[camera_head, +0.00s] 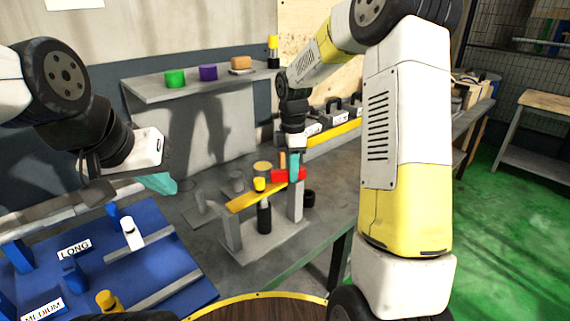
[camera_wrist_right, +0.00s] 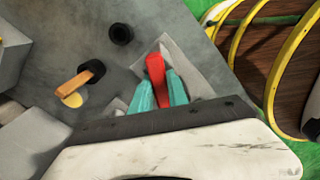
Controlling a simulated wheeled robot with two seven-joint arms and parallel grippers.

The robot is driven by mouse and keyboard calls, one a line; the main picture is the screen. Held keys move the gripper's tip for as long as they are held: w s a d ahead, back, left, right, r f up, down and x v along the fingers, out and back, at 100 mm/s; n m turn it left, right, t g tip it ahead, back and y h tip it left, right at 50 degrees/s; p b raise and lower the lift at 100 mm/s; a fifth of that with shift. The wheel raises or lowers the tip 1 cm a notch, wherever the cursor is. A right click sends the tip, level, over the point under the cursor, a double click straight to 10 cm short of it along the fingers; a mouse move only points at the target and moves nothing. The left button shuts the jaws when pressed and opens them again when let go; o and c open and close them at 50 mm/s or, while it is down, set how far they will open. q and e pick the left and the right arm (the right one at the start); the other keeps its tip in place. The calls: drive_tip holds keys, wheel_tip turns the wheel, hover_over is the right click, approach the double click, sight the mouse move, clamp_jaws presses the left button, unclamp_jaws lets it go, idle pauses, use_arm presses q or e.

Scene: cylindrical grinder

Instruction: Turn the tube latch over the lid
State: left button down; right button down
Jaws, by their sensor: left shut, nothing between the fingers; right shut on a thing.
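In the head view a grey stand (camera_head: 268,240) with two posts holds a dark upright tube (camera_head: 264,217). A yellow bar (camera_head: 246,199) with a red end piece (camera_head: 279,176) spans between the posts, passing in front of or over the tube top; I take it for the latch. A small yellow cap (camera_head: 259,184) shows by the bar, perhaps the lid; its contact is unclear. My right gripper (camera_head: 293,168) is shut on the red piece, which stands between its teal fingers in the wrist view (camera_wrist_right: 155,75). My left gripper (camera_head: 160,183) is shut and empty, above the blue board.
The blue board (camera_head: 150,262) with labelled holders is at front left. A grey shelf (camera_head: 150,91) with green and purple cylinders stands behind. A black ring (camera_wrist_right: 121,34) and an orange-handled piece (camera_wrist_right: 72,86) lie near the stand. My right arm crosses the right side.

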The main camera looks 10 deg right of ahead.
drive_tip(key=shift+n, duration=0.5)
drive_tip(key=c, duration=1.3)
unclamp_jaws()
drive_tip(key=shift+r, duration=3.95)
drive_tip(key=shift+s, duration=0.1)
drive_tip(key=s+r+m+t, duration=0.2)
drive_tip(key=s+m, duration=0.4)
drive_tip(key=s, duration=0.2)
drive_tip(key=s+d+r+m+t+y, duration=0.1)
drive_tip(key=s+r+m+t, duration=0.1)
drive_tip(key=s+m, duration=0.4)
drive_tip(key=s+r+m+t+y, duration=0.1)
drive_tip(key=s+r+m+t, duration=0.1)
drive_tip(key=s+m, duration=0.5)
drive_tip(key=shift+s+d+r, duration=0.15)
drive_tip(key=shift+s+r, duration=0.05)
drive_tip(key=shift+s, duration=0.4)
drive_tip(key=shift+s+d+r, duration=0.1)
drive_tip(key=shift+s+r, duration=0.05)
drive_tip(key=shift+s, duration=0.45)
drive_tip(key=shift+s+d+r, duration=0.15)
drive_tip(key=shift+s+r, duration=0.05)
drive_tip(key=shift+s, duration=0.4)
